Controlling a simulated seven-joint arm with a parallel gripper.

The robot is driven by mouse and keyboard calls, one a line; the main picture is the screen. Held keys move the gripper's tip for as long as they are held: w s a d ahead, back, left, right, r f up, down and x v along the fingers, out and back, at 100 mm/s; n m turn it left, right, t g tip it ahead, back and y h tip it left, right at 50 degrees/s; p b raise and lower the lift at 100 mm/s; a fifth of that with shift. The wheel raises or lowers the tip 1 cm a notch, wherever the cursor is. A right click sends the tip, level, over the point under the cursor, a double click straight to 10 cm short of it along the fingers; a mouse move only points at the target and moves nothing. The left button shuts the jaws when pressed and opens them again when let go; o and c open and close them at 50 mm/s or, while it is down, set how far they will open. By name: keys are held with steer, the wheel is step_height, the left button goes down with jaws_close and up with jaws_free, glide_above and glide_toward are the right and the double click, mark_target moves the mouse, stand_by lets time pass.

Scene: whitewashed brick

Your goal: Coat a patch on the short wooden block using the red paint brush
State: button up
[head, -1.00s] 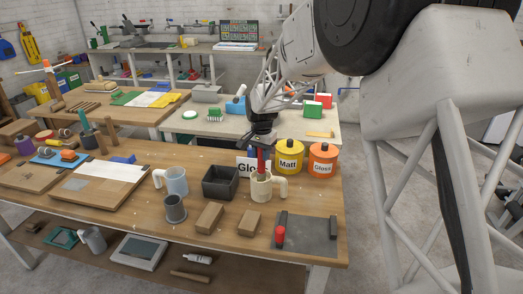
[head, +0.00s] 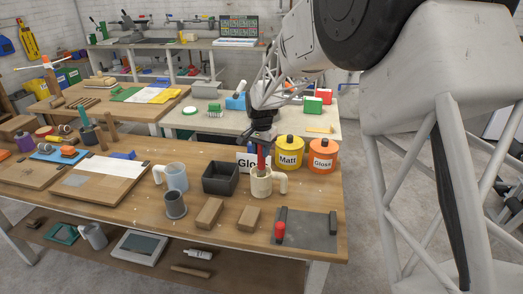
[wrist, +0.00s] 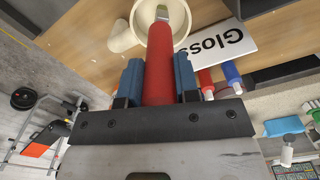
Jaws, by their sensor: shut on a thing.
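My gripper (head: 262,149) is shut on the red paint brush (wrist: 158,65), with its blue finger pads on either side of the red handle. The brush points down over the mouth of a cream mug (head: 261,187), also in the wrist view (wrist: 118,38). Its metal ferrule shows at the top of the wrist view; I cannot see the bristles. Two plain wooden blocks lie in front of the mug: a left one (head: 209,214) and a right one (head: 248,221), which looks slightly shorter. Both lie apart from my gripper.
A black square bin (head: 220,180) stands left of the mug. A "Gloss" sign (wrist: 212,45), a yellow Matt can (head: 289,158) and an orange Gloss can (head: 322,158) stand nearby. A grey plate (head: 310,232) with a red knob (head: 280,231) lies at the front right.

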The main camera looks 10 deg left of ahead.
steer(key=shift+f, duration=0.5)
stand_by(1.0)
steer(key=shift+r, duration=3.55)
